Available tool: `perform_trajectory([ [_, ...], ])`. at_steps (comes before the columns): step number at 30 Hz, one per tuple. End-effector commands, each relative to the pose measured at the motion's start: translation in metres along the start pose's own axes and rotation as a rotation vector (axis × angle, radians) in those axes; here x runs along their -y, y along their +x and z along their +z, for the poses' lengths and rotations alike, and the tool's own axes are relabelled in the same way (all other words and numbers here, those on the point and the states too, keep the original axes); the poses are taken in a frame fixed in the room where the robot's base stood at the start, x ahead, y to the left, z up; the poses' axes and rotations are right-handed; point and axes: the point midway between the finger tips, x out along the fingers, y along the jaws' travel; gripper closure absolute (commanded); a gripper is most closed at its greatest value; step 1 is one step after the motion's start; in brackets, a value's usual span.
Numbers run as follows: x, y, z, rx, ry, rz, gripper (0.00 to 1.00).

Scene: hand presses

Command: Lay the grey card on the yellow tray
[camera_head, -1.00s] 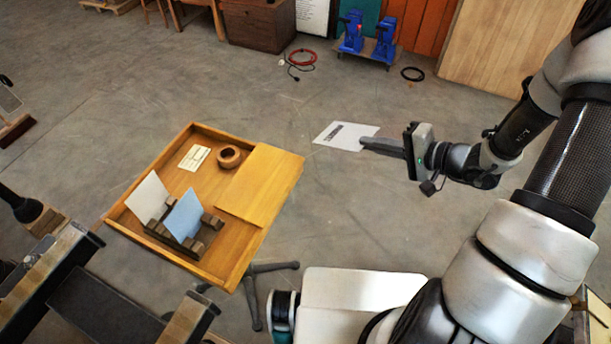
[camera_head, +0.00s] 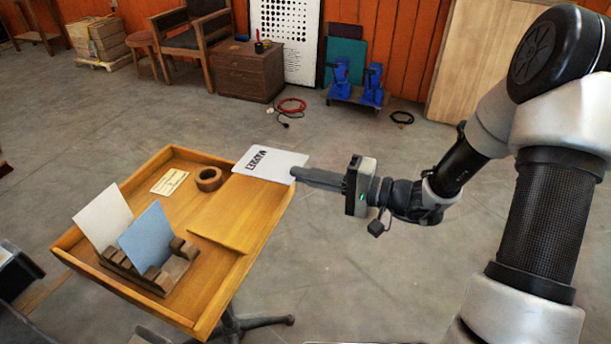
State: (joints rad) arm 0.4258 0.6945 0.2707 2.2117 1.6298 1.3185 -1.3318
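A pale grey-white card (camera_head: 270,157) with black lettering is at the fingertips of my gripper (camera_head: 300,176). The fingers look closed on its right edge. The card is roughly flat, by the far right corner of a yellow-orange wooden tray table (camera_head: 84,259) with a raised rim. How high the card is above the table I cannot tell. A plain yellow board (camera_head: 237,212) covers the right part of the tabletop; no separate yellow tray stands out.
On the tabletop, a wooden rack (camera_head: 165,280) holds a whitish card (camera_head: 103,216) and a blue card (camera_head: 148,238) upright. A small cream label card (camera_head: 169,181) and a brown ring (camera_head: 209,179) lie behind. Blue presses (camera_head: 357,82) stand far back. The floor between is mostly clear.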

Motion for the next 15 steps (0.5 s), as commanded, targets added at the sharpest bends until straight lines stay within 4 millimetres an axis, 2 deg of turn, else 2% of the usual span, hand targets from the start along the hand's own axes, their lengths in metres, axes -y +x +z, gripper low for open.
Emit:
perform_trajectory([
  [15,-0.056,0.003,0.000,-0.001,0.001,0.001,1.00],
])
